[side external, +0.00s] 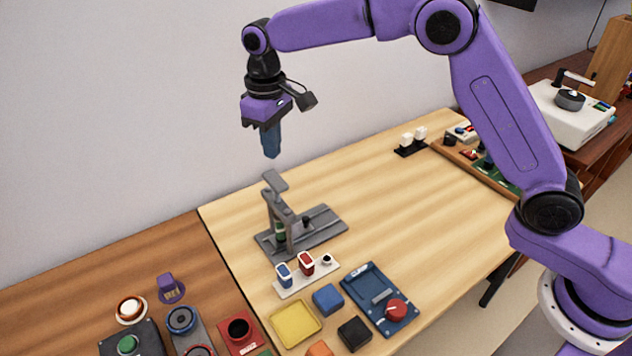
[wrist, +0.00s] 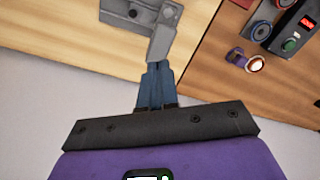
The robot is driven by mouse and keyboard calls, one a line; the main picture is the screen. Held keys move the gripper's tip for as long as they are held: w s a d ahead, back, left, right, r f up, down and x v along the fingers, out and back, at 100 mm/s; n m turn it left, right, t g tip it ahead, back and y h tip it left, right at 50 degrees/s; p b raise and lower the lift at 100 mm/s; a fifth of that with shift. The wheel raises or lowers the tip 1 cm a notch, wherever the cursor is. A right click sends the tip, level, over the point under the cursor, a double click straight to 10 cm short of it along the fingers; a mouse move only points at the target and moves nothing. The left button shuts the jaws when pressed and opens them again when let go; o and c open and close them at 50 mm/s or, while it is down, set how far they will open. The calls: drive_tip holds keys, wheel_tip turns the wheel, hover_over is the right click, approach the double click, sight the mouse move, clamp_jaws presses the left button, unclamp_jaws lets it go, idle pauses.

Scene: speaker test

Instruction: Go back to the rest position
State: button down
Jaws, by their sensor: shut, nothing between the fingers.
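My gripper (side external: 271,143) is in the air above the back edge of the table, near the grey wall. Its blue fingers point down and are closed together with nothing between them. In the wrist view the shut fingertips (wrist: 156,68) appear just below the lever of a grey press-like fixture (wrist: 165,35). In the side external view that fixture (side external: 318,228) stands on the light wood table (side external: 385,190), below and apart from my gripper, with a green part inside it.
A blue panel with a red knob (side external: 397,308), a yellow tray (side external: 296,324), and blue (side external: 328,298) and black (side external: 354,333) blocks stand at the front. Several button boxes, one with a green button (side external: 128,345), stand at left. A white machine (side external: 570,115) is at far right. The table's middle is clear.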

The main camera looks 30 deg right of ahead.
drive_tip(key=s+d+r+n, duration=0.15)
drive_tip(key=s+d, duration=0.25)
drive_tip(key=s, duration=0.5)
drive_tip(key=s+d+r+n, duration=0.1)
drive_tip(key=s+d+n, duration=0.15)
drive_tip(key=s, duration=0.55)
drive_tip(key=s+d+f+n, duration=0.2)
drive_tip(key=s+d+f, duration=0.1)
drive_tip(key=s+d, duration=1.2)
drive_tip(key=s, duration=0.4)
drive_tip(key=shift+s+n, duration=0.3)
drive_tip(key=shift+s, duration=0.05)
